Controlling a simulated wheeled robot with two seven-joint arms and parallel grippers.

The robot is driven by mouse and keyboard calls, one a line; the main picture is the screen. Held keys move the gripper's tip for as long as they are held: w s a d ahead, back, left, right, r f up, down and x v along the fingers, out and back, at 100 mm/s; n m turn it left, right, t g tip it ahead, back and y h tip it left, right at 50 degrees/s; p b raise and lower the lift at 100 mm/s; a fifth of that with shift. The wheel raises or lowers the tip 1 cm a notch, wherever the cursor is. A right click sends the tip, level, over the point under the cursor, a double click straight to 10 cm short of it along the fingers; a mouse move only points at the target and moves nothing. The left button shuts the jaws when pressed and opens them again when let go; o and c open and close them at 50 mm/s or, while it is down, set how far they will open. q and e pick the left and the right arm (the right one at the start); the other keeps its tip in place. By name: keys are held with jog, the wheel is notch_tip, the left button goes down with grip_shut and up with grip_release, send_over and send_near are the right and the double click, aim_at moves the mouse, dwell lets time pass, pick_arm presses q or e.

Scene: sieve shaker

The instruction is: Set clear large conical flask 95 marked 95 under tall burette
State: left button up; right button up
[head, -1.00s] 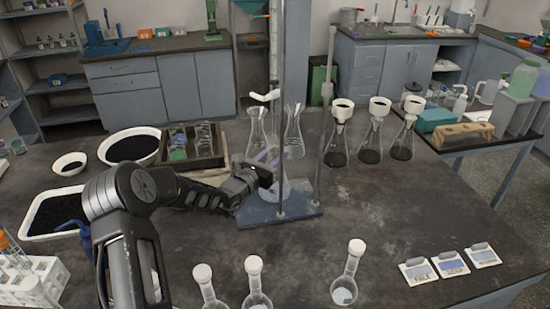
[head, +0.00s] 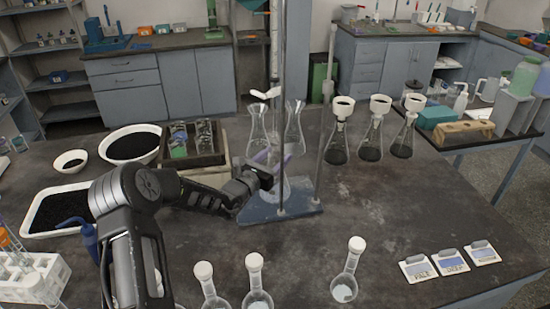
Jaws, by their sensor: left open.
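The tall burette (head: 275,50) is upright on a stand with a blue base plate (head: 262,214) and metal rods. A clear conical flask (head: 274,188) stands on the base plate below the burette, partly hidden by my gripper; no marking on it is readable. My left gripper (head: 270,163) is open at this flask's upper part; I cannot tell whether it touches. Two more clear conical flasks, one left (head: 257,132) and one right (head: 294,132), stand behind the stand. My right gripper is out of view.
Several dark-filled flasks with white tops (head: 371,140) stand behind right. Several white-capped flasks (head: 346,280) stand in front, with label cards (head: 450,262) at front right. A dark tray (head: 195,155) and black-filled dishes are left. The right middle of the bench is clear.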

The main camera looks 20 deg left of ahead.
pick_arm(q)
jog(key=shift+r, duration=0.15)
jog(key=shift+s, duration=0.1)
jog(key=s+a+b, duration=0.1)
jog(key=s+b, duration=0.1)
jog(key=s, duration=0.9)
jog(key=shift+s+a+b, duration=0.3)
jog(key=shift+s, duration=0.1)
